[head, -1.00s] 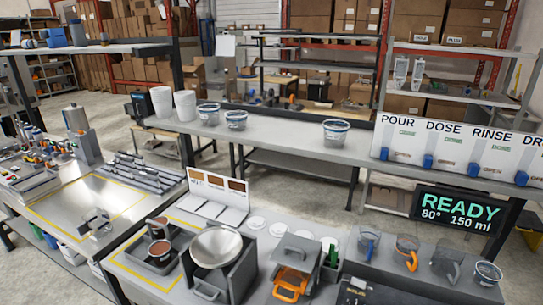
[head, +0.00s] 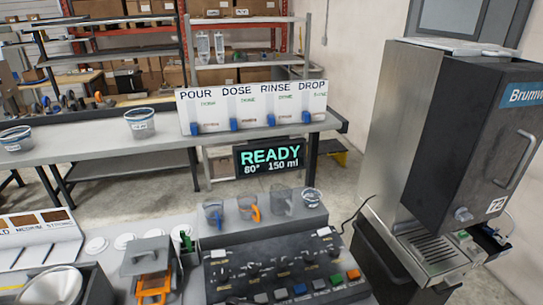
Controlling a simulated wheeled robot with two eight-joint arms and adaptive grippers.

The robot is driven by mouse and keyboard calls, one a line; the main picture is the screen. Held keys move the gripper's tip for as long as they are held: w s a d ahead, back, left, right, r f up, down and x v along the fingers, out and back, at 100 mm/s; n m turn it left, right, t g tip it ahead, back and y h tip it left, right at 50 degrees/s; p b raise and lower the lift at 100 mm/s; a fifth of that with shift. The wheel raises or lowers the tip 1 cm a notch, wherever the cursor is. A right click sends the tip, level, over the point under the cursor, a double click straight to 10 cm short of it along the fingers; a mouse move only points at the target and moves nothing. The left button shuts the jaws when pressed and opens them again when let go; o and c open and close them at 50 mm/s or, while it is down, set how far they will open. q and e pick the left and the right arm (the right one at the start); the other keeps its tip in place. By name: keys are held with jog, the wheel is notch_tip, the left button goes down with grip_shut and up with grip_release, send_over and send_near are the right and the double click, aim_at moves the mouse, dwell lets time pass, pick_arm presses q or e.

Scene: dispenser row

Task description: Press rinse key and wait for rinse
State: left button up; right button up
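A black control panel (head: 270,262) with knobs stands on the near counter at the bottom centre. Along its front edge is a row of coloured keys, including a blue key (head: 319,286), a green key (head: 337,280) and an orange key (head: 354,275). The small labels by the keys are too small to read surely, so I cannot tell which is the rinse key. The display (head: 271,157) behind the panel reads READY, 80°, 150 ml. Neither of my grippers is in view.
A board (head: 252,106) marked POUR, DOSE, RINSE, DROP has its blue sliders low. Several cups (head: 247,206) stand behind the panel. A large machine (head: 450,150) stands at right. An orange-handled grey box (head: 150,265) and metal bowl (head: 50,288) are at left.

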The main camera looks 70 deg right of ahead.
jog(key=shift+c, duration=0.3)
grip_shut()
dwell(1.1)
